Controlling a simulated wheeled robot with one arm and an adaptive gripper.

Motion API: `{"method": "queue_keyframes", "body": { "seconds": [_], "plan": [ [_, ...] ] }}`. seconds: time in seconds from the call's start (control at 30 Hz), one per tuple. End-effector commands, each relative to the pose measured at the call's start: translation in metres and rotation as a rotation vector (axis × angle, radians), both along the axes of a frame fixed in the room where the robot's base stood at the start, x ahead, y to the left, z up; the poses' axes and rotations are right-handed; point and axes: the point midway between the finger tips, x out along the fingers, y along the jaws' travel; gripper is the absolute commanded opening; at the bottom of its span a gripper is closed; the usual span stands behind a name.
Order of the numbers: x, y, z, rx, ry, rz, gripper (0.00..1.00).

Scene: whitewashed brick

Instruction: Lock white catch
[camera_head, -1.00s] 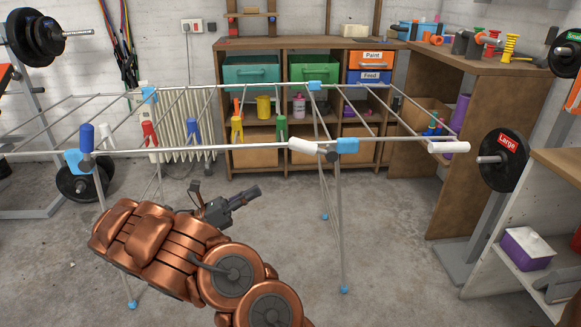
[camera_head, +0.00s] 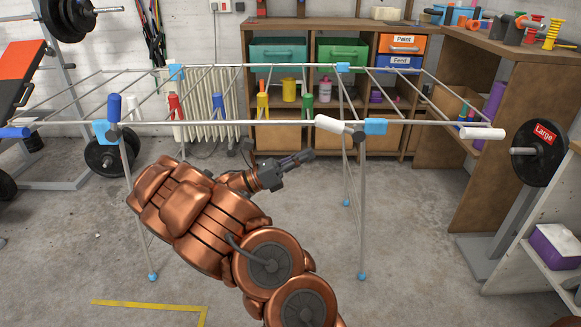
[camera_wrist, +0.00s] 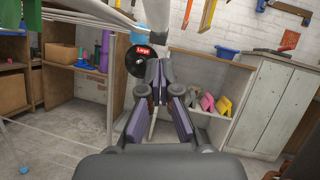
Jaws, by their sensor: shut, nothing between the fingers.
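The white catch (camera_head: 339,124) is a thick white lever on the front rail of a metal drying rack (camera_head: 240,122). It lies nearly along the rail, slightly tilted, its right end at a dark pivot beside a blue joint (camera_head: 376,126). My gripper (camera_head: 308,155) is below and a little left of that pivot, apart from the catch, pointing right. Its fingers are together and empty, also in the wrist view (camera_wrist: 157,68). A pale cylinder (camera_wrist: 157,12) crosses the top of the wrist view above the fingers; I cannot tell if it is the catch.
A blue catch (camera_head: 114,107) stands upright on the left of the rail. A white grip (camera_head: 483,133) and a blue grip (camera_head: 14,132) sit at the rail's ends. A rack leg (camera_head: 362,210) drops right of my gripper. The floor in front is mostly clear.

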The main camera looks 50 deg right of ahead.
Motion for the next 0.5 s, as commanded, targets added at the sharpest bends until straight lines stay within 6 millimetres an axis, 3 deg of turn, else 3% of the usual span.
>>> {"method": "queue_keyframes", "body": {
  "seconds": [0.13, 0.5],
  "plan": [
    [-0.013, -0.014, 0.008, -0.004, -0.003, -0.002, 0.0],
    [-0.014, -0.027, 0.038, -0.001, -0.001, 0.0, 0.0]
  ]
}}
